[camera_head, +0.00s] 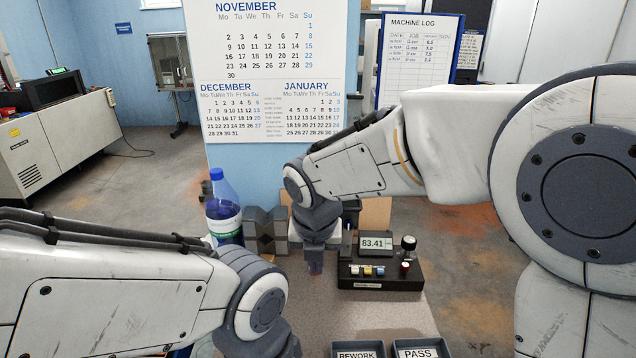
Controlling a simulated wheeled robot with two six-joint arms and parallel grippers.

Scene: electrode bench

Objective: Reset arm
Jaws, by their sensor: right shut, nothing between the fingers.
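My right arm comes in from the right and reaches over the bench. My right gripper (315,266) points down above the bench top, left of the gauge. It is shut, with nothing seen in it. The black gauge station (380,275) has a display reading 83.41, a dark knob and several small coloured pieces in front. My left arm comes in from the lower left; its gripper is below the picture's edge. Two dark trays stand at the front edge, one labelled REWORK (358,350) and one labelled PASS (415,347).
A blue-capped bottle (224,212) and dark grey blocks (258,230) stand at the back left of the bench. A calendar panel (270,80) rises behind them. The bench top (385,312) is bare between gauge and trays.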

